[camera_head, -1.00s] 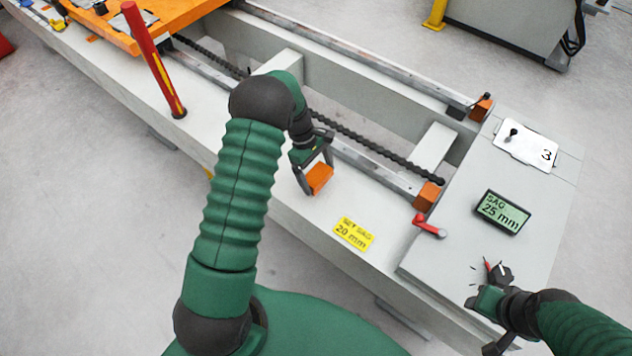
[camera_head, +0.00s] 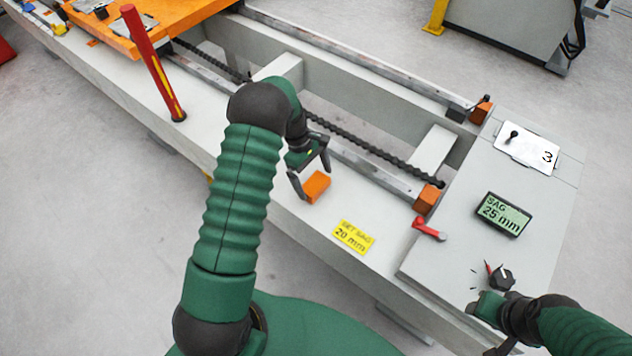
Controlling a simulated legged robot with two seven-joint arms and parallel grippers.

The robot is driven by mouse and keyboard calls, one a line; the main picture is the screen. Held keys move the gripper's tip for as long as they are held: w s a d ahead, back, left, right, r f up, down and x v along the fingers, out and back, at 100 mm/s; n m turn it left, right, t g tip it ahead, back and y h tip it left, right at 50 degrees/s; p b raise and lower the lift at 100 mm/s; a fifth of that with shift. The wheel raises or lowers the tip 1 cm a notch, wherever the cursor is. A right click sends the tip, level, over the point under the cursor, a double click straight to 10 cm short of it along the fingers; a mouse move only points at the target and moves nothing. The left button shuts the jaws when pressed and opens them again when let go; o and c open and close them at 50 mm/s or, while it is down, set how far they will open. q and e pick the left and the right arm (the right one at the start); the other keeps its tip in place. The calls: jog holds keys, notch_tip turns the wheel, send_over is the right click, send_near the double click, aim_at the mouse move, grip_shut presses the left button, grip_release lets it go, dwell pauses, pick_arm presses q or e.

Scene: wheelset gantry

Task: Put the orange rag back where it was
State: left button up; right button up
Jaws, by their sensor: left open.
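The orange rag (camera_head: 317,186) lies as a small folded block on the pale front ledge of the gantry (camera_head: 285,198), left of the yellow "SET SAG 20 mm" label. My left gripper (camera_head: 312,183) is open, its fingers apart, just above and up-left of the rag. The rag looks free of the fingers, though I cannot tell the exact gap. My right gripper (camera_head: 474,302) is low at the right, beside the black knob with a red pointer (camera_head: 500,277). Its fingers are too small and hidden to judge.
A red post (camera_head: 153,62) stands on the ledge at the left, near an orange platform (camera_head: 165,18). A chain (camera_head: 375,147) runs along the rail channel. A red lever (camera_head: 429,229), a "SAG 25 mm" display (camera_head: 502,213) and a white card (camera_head: 526,147) are at the right.

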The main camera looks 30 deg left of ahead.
pick_arm(q)
jog(key=p+v, duration=0.2)
jog(key=v, duration=0.7)
jog(key=s+d+r+m+t+y, duration=0.1)
jog(key=s+d+r+m+y, duration=0.1)
jog(key=s+d+m, duration=0.5)
jog(key=s+d+r+m+t+y, duration=0.2)
jog(key=s+d+r+m, duration=0.3)
jog(key=s+d+m, duration=0.3)
jog(key=shift+s+m, duration=0.65)
jog(key=shift+m, duration=0.25)
jog(key=shift+d, duration=0.25)
jog(key=shift+a, duration=0.1)
